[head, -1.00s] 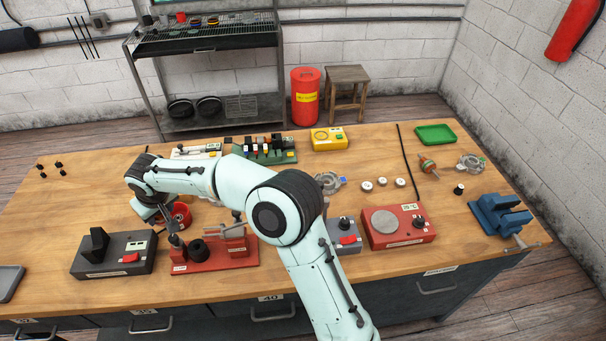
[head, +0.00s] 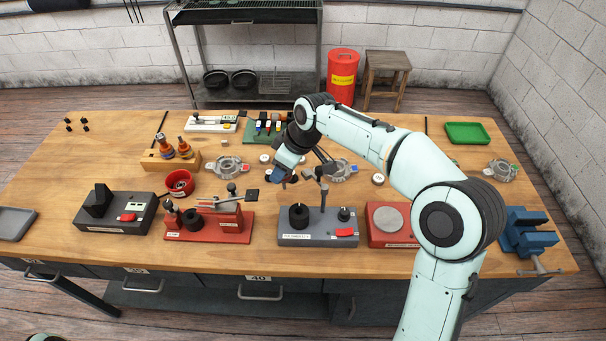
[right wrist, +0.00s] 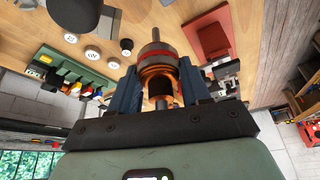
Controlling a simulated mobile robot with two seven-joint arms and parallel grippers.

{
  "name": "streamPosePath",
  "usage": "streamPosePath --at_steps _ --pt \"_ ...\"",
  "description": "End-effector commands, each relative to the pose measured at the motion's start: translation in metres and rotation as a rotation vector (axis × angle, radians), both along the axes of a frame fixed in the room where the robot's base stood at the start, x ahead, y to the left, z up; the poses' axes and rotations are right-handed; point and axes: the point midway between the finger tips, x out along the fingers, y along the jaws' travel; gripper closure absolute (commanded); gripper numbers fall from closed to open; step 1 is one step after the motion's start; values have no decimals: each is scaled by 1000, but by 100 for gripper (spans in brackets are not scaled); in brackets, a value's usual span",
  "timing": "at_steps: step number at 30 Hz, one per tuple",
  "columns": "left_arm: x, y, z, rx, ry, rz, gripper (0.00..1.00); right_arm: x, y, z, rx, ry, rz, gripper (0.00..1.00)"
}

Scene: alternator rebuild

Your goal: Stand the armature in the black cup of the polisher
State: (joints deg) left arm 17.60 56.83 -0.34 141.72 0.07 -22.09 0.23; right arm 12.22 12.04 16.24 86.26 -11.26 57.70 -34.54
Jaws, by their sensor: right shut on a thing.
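My right gripper (head: 281,177) is above the middle of the table, behind the grey machine, pointing down. In the right wrist view its blue fingers (right wrist: 158,88) are shut on the armature (right wrist: 157,66), which has copper windings, a red band and a steel shaft. In the head view the armature is mostly hidden by the gripper. The grey machine (head: 345,226), which I take for the polisher, has a black cup (head: 299,217) on its left, a post and a red switch. The armature is apart from the cup. My left gripper is out of view.
A red machine (head: 210,234) with its own black cup and arm stands left of the grey one. A red heater (head: 392,215) is to the right. A wooden block (head: 151,162) with two wound parts, a red bowl (head: 179,184) and metal housings (head: 229,165) lie behind.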

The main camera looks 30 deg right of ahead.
Motion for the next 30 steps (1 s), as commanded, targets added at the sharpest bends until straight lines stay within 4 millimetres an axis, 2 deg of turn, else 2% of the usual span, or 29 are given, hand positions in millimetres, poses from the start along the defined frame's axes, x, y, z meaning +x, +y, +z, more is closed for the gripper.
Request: streamPosePath --at_steps 6,10,14,20,30 --pt "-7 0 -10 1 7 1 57 -46 -7 33 -1 -6 371 100" --pt "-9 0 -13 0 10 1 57 -65 -5 47 -1 -6 542 100" --pt "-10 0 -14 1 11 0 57 -75 -4 54 -2 -4 633 100" --pt "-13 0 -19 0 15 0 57 -78 -3 50 -2 -5 655 100" --pt "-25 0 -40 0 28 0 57 -78 -3 23 -2 -3 653 100"
